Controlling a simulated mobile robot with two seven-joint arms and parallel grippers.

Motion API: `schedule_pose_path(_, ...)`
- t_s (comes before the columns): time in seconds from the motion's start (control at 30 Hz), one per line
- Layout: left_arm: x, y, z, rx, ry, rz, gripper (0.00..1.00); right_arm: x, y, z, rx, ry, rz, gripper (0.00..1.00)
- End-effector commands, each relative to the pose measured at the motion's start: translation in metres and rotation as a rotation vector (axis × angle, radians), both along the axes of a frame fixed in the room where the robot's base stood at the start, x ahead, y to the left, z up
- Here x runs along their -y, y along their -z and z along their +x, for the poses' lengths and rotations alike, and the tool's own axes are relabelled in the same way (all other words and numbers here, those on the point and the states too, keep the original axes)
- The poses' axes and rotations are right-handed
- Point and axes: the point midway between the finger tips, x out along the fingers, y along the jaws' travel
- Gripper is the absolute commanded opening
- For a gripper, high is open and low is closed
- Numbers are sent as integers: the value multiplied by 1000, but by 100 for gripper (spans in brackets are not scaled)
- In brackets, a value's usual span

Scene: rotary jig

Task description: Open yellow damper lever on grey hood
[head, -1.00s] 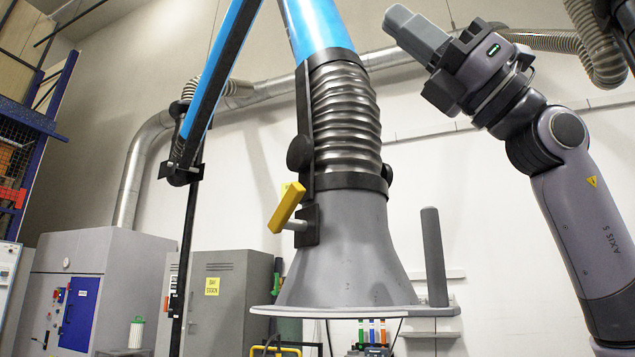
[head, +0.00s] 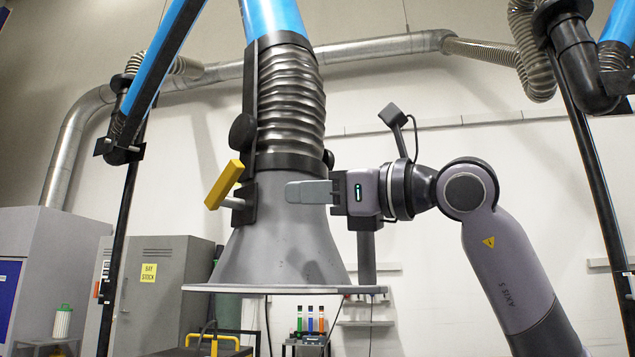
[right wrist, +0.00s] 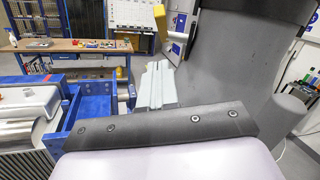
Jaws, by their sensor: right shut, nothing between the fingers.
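The yellow damper lever (head: 224,185) sits on a short grey shaft and black bracket at the left of the grey hood's (head: 280,255) neck. It is tilted, its upper end leaning right. It also shows at the top of the right wrist view (right wrist: 160,20), ahead of the fingers. My right gripper (head: 288,192) is shut and empty, pointing left in front of the hood's upper part. Its tips are to the right of the lever's bracket, apart from the lever. In the right wrist view its pale fingers (right wrist: 155,70) lie together beside the hood. My left gripper is not in view.
A ribbed metal hose (head: 290,100) and blue arm tube rise above the hood. A dark post (head: 366,258) stands on the rim at the right. A wooden-topped bench (right wrist: 60,45) and blue machinery (right wrist: 95,115) show in the right wrist view.

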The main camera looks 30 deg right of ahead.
Motion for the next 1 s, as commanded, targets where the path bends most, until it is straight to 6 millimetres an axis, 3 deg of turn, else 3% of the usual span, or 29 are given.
schedule_pose_path(0.27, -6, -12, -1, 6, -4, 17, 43, -30, -10, 52, -2, -4, -1, 0)
schedule_pose_path(0.3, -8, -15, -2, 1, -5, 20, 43, -33, -20, 54, 2, -4, 1, 0)
schedule_pose_path(0.5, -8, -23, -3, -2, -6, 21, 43, -44, -35, 64, 1, -3, 1, 0)
schedule_pose_path(1.0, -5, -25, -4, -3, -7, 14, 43, -47, -37, 67, 0, -2, 1, 0)
